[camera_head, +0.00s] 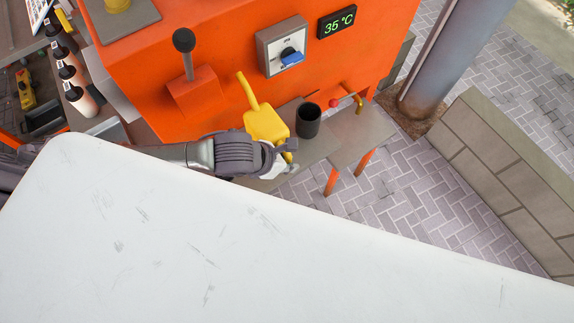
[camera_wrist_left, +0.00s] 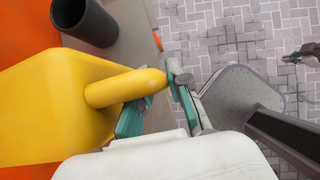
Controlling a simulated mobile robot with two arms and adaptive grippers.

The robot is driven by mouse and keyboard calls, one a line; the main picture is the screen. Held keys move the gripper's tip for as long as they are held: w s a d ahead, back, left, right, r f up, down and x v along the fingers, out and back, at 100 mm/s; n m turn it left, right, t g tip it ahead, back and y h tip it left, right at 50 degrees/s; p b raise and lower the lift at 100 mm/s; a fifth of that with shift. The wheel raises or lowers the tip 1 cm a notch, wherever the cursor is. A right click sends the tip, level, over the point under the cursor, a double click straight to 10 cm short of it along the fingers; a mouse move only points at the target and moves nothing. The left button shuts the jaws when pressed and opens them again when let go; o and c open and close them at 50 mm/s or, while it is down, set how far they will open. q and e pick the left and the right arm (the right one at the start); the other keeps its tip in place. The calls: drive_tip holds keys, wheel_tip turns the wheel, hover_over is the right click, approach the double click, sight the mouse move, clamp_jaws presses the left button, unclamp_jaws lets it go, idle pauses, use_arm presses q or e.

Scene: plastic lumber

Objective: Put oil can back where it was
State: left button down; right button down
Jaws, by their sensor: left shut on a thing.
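The yellow oil can (camera_head: 267,125) has a long spout pointing up and left in the head view. It is beside the orange machine, above or on a grey ledge; I cannot tell whether it touches the ledge. My left gripper (camera_head: 288,158) is shut on its handle. In the left wrist view, the can's yellow body (camera_wrist_left: 60,105) fills the left side, and its rounded handle (camera_wrist_left: 125,87) lies between the teal fingers of the left gripper (camera_wrist_left: 158,105). A dark shape (camera_wrist_left: 304,54) at the right edge may be my right gripper; its jaws are unclear.
A black cup (camera_head: 307,120) stands on the grey ledge (camera_head: 346,138) right of the can. The orange machine (camera_head: 228,40) rises behind, with a lever (camera_head: 184,42), a blue-knobbed switch (camera_head: 291,57) and a red-handled tap (camera_head: 335,103). Paved floor (camera_head: 410,200) lies open to the right.

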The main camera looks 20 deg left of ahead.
use_arm(q)
drive_tip(key=shift+w+f, duration=0.15)
drive_tip(key=shift+f, duration=1.9)
drive_tip(key=c, duration=1.1)
unclamp_jaws()
drive_tip(key=shift+a+f, duration=0.1)
drive_tip(key=shift+p, duration=0.3)
drive_tip(key=v, duration=1.2)
drive_tip(key=shift+b, duration=0.4)
